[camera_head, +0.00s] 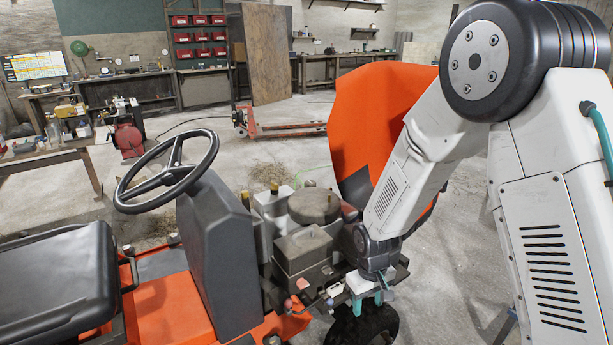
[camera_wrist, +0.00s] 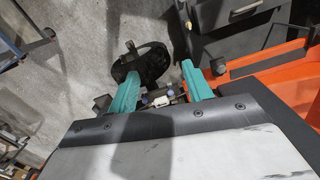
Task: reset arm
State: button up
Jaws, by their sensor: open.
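My gripper (camera_head: 371,297) shows in the head view at the end of my white arm, low beside the engine of an orange ride-on machine. Its teal fingers point down, just above a dark wheel (camera_head: 362,326). In the wrist view my gripper (camera_wrist: 163,88) has its two teal fingers apart, with nothing held between them. A black wheel (camera_wrist: 141,64) and small engine fittings (camera_wrist: 160,98) show beyond and between the fingers. The head view does not show clearly whether the gripper touches the machine.
The machine's steering wheel (camera_head: 168,172), black seat (camera_head: 55,285), engine block (camera_head: 302,250) and raised orange panel (camera_head: 375,110) crowd around my arm. A pallet jack (camera_head: 285,128) and a cluttered workbench (camera_head: 50,155) stand behind. Bare concrete floor (camera_head: 450,270) lies right of the machine.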

jog(key=s+d+r+m+t, duration=0.1)
jog(key=s+d+r, duration=0.4)
jog(key=s+r, duration=0.8)
jog(key=s+d+r+m, duration=0.3)
jog(key=s+d+r, duration=0.3)
jog(key=s+r, duration=0.8)
jog(key=shift+r+m+t, duration=0.4)
jog(key=shift+r, duration=1.95)
